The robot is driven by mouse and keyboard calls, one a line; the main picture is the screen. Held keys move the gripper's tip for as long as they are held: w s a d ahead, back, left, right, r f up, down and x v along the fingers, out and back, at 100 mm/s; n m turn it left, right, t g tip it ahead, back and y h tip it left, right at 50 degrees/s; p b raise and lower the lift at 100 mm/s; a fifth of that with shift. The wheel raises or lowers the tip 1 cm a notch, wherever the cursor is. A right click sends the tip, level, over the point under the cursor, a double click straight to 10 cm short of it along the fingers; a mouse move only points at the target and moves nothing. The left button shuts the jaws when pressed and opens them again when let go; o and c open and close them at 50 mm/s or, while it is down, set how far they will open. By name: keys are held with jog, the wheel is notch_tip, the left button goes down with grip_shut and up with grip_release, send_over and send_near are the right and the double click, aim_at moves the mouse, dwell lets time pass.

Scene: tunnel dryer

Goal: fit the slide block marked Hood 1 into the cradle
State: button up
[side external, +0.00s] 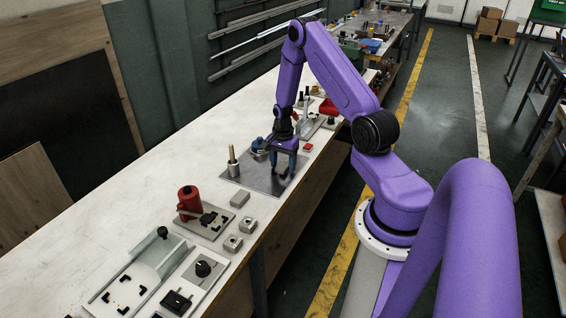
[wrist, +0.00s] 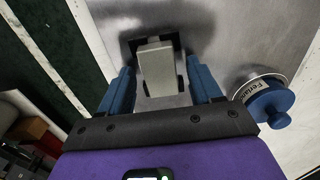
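A pale grey block (wrist: 155,68) stands on the metal plate between my fingers in the wrist view. Black corner pieces (wrist: 179,41), seemingly the cradle, show around it; I cannot tell whether the block is fully seated. No Hood 1 marking is readable on it. My gripper (wrist: 161,88) has its blue fingers on both sides of the block, with gaps visible, so it looks open. In the side view my gripper (side external: 287,165) is low over the metal plate (side external: 246,181), and the block there is hidden or too small to make out.
A blue-knobbed part (wrist: 270,106) with a partly readable label stands close to the right finger. A metal post (side external: 233,162) stands at the plate's left. Nearer are a red cylinder (side external: 190,200), small grey blocks (side external: 240,197) and a pale fixture (side external: 155,255). The bench's left is clear.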

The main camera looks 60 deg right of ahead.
aim_at(283, 165)
notch_tip(283, 165, up, 11)
jog(key=s+a+r+n, duration=0.1)
jog(key=a+r+n, duration=0.2)
jog(key=a+n, duration=0.35)
jog(key=s+a+r+n, duration=0.1)
jog(key=a+r+n, duration=0.25)
jog(key=a, duration=0.55)
jog(key=s+a+r+n, duration=0.1)
jog(key=a+r+n, duration=0.25)
jog(key=a, duration=0.45)
jog(key=s+a+r+n, duration=0.2)
jog(key=s+a+n, duration=0.2)
jog(key=s+n, duration=0.4)
jog(key=s+a+r+n, duration=0.2)
jog(key=s+a+n, duration=0.2)
jog(key=s+n, duration=0.5)
jog(key=s, duration=0.3)
jog(key=shift+a+r, duration=0.25)
jog(key=shift+a, duration=0.15)
